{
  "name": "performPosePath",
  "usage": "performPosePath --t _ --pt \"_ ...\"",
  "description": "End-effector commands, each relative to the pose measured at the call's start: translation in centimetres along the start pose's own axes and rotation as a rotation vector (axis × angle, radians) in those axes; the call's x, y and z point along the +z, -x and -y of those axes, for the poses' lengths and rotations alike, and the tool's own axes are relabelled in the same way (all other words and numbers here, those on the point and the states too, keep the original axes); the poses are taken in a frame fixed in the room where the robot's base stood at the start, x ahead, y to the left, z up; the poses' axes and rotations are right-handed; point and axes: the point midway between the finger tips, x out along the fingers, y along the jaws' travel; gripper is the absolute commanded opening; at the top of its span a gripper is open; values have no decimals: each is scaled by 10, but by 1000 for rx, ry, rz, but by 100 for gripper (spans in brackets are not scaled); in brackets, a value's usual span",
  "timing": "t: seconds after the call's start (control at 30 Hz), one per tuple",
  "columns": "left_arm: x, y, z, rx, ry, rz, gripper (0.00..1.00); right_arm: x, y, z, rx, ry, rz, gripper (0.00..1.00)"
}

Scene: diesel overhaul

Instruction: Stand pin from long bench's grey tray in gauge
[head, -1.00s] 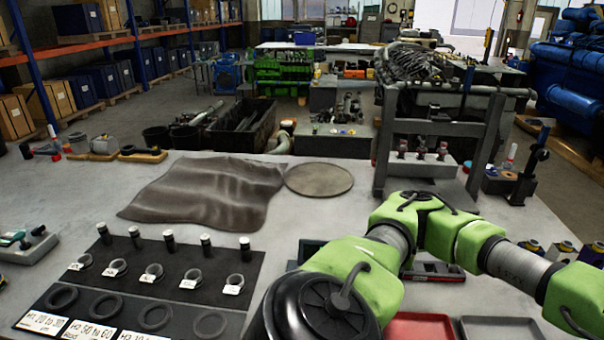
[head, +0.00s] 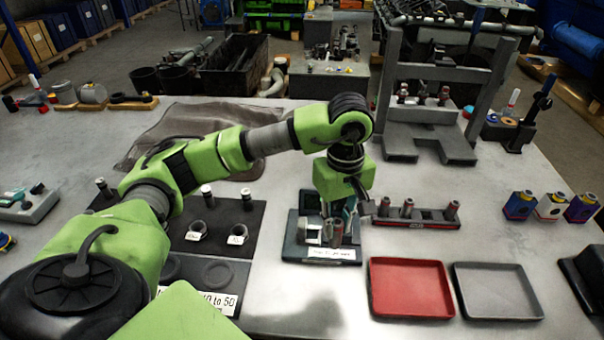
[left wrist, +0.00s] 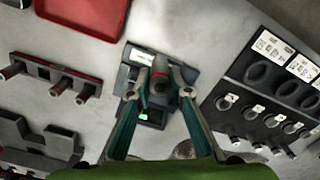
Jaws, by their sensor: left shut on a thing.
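My left gripper (head: 343,222) is over the gauge (head: 322,254), a dark block with a white label and a small screen, on the long bench. It is shut on a grey-brown pin (head: 337,234), which looks roughly upright at the gauge. In the left wrist view the fingers (left wrist: 160,72) close around the pin (left wrist: 160,86), with the gauge (left wrist: 148,58) behind. Whether the pin's lower end touches the gauge is hidden. The grey tray (head: 498,316) is empty at the right. My right gripper is not in view.
An empty red tray (head: 410,314) lies between gauge and grey tray. A dark rack with several pins (head: 430,216) stands just right of the gauge. A grey press frame (head: 430,147) stands behind.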

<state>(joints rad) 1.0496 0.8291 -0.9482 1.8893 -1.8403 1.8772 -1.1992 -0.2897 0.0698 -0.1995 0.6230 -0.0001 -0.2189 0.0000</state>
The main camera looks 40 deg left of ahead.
Motion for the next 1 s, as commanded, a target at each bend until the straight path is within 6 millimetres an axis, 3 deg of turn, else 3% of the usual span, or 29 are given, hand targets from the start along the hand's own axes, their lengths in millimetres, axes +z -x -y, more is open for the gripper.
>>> performPosePath --t 0.03,0.2,0.4,1.0 --pt "-17 9 -4 -5 173 5 0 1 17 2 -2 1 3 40" --pt "-68 6 -6 -6 703 2 0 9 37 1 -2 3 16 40" --pt "-99 -2 1 -3 1034 0 0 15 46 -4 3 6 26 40" --pt "-103 -30 2 0 1089 0 0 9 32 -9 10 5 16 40"
